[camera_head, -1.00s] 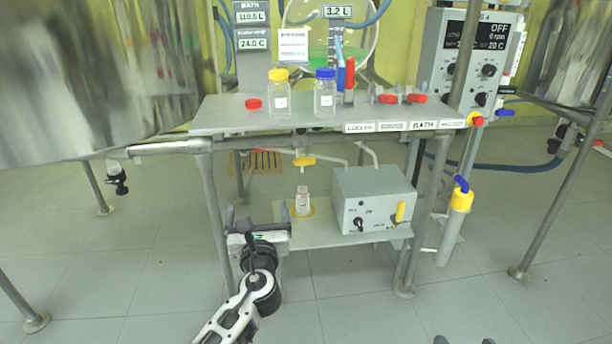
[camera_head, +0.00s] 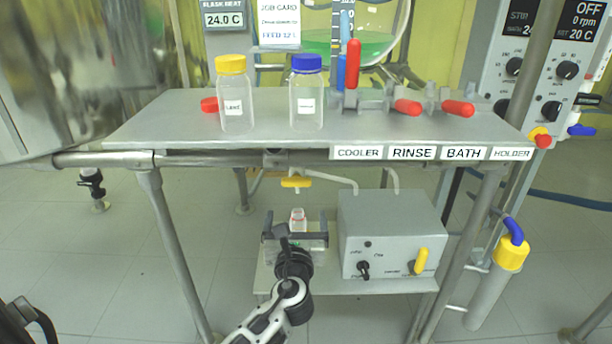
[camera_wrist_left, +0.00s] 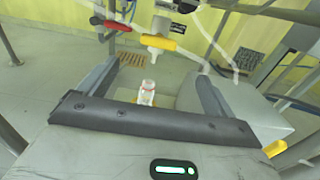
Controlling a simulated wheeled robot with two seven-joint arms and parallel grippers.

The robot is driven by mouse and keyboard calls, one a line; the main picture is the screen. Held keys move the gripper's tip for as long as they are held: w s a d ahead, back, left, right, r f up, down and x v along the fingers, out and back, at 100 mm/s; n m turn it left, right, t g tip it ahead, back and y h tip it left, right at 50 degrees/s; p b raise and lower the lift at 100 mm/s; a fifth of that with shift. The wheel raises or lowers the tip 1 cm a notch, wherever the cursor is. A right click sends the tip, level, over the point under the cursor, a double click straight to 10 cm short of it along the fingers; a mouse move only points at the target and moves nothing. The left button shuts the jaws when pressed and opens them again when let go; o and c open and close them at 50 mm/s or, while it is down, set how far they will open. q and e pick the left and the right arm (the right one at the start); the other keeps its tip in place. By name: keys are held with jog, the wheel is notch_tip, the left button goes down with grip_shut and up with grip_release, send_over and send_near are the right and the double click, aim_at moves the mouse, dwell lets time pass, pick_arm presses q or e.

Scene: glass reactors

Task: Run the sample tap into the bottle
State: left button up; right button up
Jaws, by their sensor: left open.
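The small clear sample bottle (camera_head: 298,214) with a reddish ring near its top stands upright on the low shelf. It also shows in the left wrist view (camera_wrist_left: 147,92). The sample tap with its yellow handle (camera_head: 296,182) hangs above the bottle, under the upper shelf; the handle is also in the left wrist view (camera_wrist_left: 158,42). My left gripper (camera_head: 295,232) is open and empty in front of the bottle. In the left wrist view its two fingers (camera_wrist_left: 155,88) stand wide to either side of the bottle, not touching it. My right gripper is not in view.
A grey box (camera_head: 392,232) with a yellow knob stands right of the bottle on the low shelf. The upper shelf (camera_head: 160,122) carries a yellow-capped bottle (camera_head: 234,95), a blue-capped bottle (camera_head: 306,93) and red-handled valves. Steel legs flank the low shelf.

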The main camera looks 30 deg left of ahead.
aim_at(296, 186)
pick_arm(q)
jog(key=b+x, duration=0.3)
jog(key=x, duration=0.7)
jog(key=shift+a, duration=0.3)
jog(key=b+x, duration=0.1)
jog(key=x, duration=0.2)
jog(key=shift+w+b, duration=0.2)
jog(key=shift+b, duration=0.15)
jog(key=shift+w+a+r, duration=0.1)
jog(key=shift+w+a, duration=0.15)
jog(key=shift+w, duration=0.1)
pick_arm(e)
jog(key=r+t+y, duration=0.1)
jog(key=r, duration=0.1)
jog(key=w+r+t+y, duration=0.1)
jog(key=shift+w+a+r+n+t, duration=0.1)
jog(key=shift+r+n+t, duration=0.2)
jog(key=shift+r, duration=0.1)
pick_arm(q)
jog(key=c, duration=1)
